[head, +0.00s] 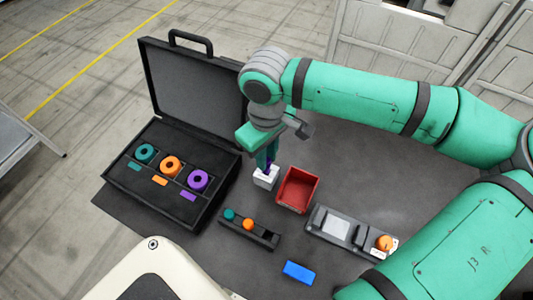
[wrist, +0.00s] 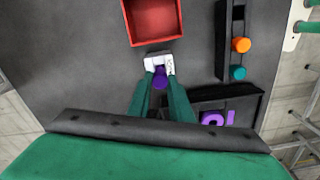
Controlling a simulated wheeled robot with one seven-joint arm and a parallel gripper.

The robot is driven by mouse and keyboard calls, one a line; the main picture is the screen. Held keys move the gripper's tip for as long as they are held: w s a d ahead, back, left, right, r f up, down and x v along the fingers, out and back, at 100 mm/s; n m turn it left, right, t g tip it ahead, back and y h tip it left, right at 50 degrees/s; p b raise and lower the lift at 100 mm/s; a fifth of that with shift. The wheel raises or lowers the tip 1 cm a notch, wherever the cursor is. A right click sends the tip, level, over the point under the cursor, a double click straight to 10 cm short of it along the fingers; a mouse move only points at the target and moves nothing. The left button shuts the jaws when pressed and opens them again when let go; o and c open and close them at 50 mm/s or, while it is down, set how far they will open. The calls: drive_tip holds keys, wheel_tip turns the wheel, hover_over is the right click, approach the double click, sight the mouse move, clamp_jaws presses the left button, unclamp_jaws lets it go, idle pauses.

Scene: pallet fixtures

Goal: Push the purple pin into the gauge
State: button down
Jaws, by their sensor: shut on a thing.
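The purple pin (wrist: 160,78) is between the fingertips of my gripper (wrist: 160,92). In the head view a little purple of the pin (head: 268,168) shows at the fingertips. The gauge (head: 265,180) is a small white block on the dark surface, directly below the fingers. In the wrist view the gauge (wrist: 152,63) lies just past the pin, and the pin's head covers part of it. My gripper (head: 267,160) points down, shut on the pin. The pin's lower end is hidden, so I cannot tell how deep it sits in the gauge.
A red bin (head: 314,189) stands close right of the gauge. A dark rack (head: 262,238) with a teal and an orange pin lies in front. An open black case (head: 140,193) with coloured rings is left. A grey fixture (head: 320,222) and a blue block (head: 299,273) lie right and front.

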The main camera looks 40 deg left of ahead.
drive_tip(key=shift+f, duration=0.4)
idle(0.3)
drive_tip(key=c, duration=1.1)
unclamp_jaws()
drive_tip(key=shift+r, duration=4.5)
clamp_jaws()
drive_tip(key=shift+f, duration=0.15)
